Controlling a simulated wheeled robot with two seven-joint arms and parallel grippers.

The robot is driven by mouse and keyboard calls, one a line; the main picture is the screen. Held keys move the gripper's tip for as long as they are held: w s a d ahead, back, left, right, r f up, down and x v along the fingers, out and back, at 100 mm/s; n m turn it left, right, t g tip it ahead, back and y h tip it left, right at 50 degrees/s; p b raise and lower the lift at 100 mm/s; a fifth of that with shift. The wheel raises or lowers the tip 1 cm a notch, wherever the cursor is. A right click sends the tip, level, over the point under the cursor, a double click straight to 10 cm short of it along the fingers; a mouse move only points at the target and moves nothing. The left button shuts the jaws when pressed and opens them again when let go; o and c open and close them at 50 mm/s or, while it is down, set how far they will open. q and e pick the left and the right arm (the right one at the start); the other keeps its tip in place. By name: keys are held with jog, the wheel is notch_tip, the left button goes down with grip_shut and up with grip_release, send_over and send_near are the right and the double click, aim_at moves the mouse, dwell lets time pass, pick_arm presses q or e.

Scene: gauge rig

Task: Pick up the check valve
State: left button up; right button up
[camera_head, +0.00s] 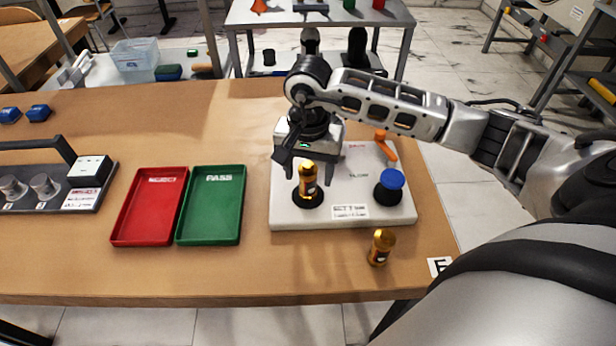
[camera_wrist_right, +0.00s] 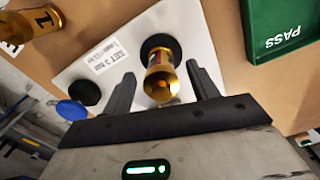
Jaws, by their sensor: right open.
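A brass check valve (camera_head: 308,180) stands upright on a black round seat of the white rig plate (camera_head: 290,217). My right gripper (camera_head: 307,174) is open, with its fingers on either side of this valve. In the right wrist view the valve (camera_wrist_right: 162,80) shows between the two fingertips (camera_wrist_right: 160,80), with a gap on both sides. A second brass valve (camera_head: 381,247) stands on the table in front of the plate; it also shows at the top left of the right wrist view (camera_wrist_right: 38,24). My left gripper is not in view.
A blue knob (camera_head: 392,179) on a black base and an orange lever (camera_head: 385,146) are on the plate's right side. A red tray (camera_head: 150,207) and a green PASS tray (camera_head: 211,205) lie left of it. A grey fixture (camera_head: 58,192) stands further left.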

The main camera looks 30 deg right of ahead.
jog(key=shift+f, duration=0.75)
jog(key=c, duration=1.1)
jog(key=shift+c, duration=0.7)
jog(key=shift+r, duration=0.15)
